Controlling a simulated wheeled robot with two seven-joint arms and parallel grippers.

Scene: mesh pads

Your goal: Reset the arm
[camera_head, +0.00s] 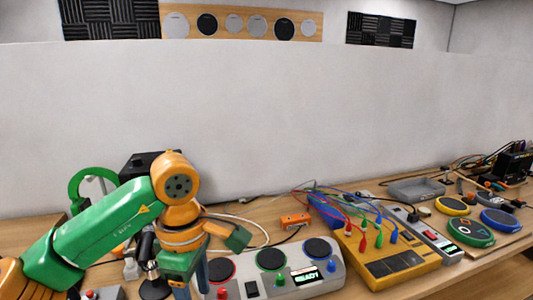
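My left arm comes in from the left, with a green forearm and an orange joint, and bends downward at the wrist. My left gripper (190,284) points down at the lower edge of the view, in front of the left end of a grey console. Its fingers are partly cut off by the frame, and whether they are open or shut is unclear. I see nothing clearly held. My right arm and gripper are not in view. The grey console (330,272) carries round dark pads with a red ring (221,269), a green ring (271,257) and a blue ring (317,248).
A yellow box (405,262) with coloured cables stands right of the console. Yellow (453,206), blue (500,221) and green (470,233) round pads lie farther right. A grey tray (416,189) sits behind. A pale wall (300,110) closes the back.

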